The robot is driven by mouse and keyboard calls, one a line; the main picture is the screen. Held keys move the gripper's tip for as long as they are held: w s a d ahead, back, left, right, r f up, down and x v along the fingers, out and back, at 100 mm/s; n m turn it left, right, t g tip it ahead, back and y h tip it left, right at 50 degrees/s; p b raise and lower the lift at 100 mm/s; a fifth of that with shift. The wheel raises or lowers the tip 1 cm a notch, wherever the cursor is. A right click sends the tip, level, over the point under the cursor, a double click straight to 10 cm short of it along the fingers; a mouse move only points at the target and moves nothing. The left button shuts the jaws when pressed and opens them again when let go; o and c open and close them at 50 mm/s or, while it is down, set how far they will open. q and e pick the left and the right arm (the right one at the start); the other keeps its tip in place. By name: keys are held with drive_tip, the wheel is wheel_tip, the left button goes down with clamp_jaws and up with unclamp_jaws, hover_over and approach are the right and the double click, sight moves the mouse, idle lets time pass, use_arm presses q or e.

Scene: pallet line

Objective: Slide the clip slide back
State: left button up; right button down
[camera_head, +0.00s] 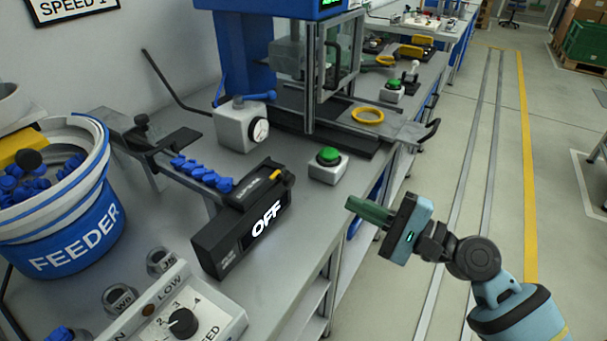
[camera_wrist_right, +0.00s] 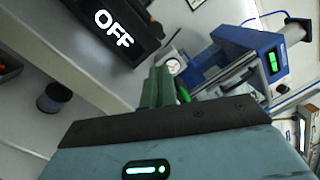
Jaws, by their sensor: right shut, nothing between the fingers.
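A metal rail (camera_head: 192,186) carries a row of blue clips (camera_head: 200,172) from the feeder toward a black block (camera_head: 255,188) with a yellow tab (camera_head: 275,175). I take this block to be the clip slide, but cannot tell for sure. A black box with a lit OFF display (camera_head: 266,219) sits in front of it; the display also shows in the right wrist view (camera_wrist_right: 114,28). My right gripper (camera_head: 352,205) is shut and empty, with green fingers, in the air right of the box and apart from it. My left gripper is not in view.
A white box with a green button (camera_head: 328,158) stands right of the rail's end. The blue feeder bowl (camera_head: 75,235) is at left, a speed knob panel (camera_head: 182,322) in front. A yellow ring (camera_head: 367,116) and a blue press (camera_head: 243,50) are behind.

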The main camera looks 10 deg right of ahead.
sight(256, 200)
drive_tip(key=shift+s+a+r, duration=0.1)
drive_tip(key=shift+r, duration=0.05)
drive_tip(key=p+x, duration=0.2)
drive_tip(key=x, duration=0.8)
drive_tip(key=shift+s, duration=0.1)
drive_tip(key=s+a+p, duration=0.3)
drive_tip(key=s+a, duration=0.2)
drive_tip(key=shift+s+a+p, duration=0.25)
drive_tip(key=shift+a+p, duration=0.05)
drive_tip(key=shift+p, duration=0.1)
drive_tip(key=shift+s+a, duration=0.15)
drive_tip(key=shift+s, duration=0.1)
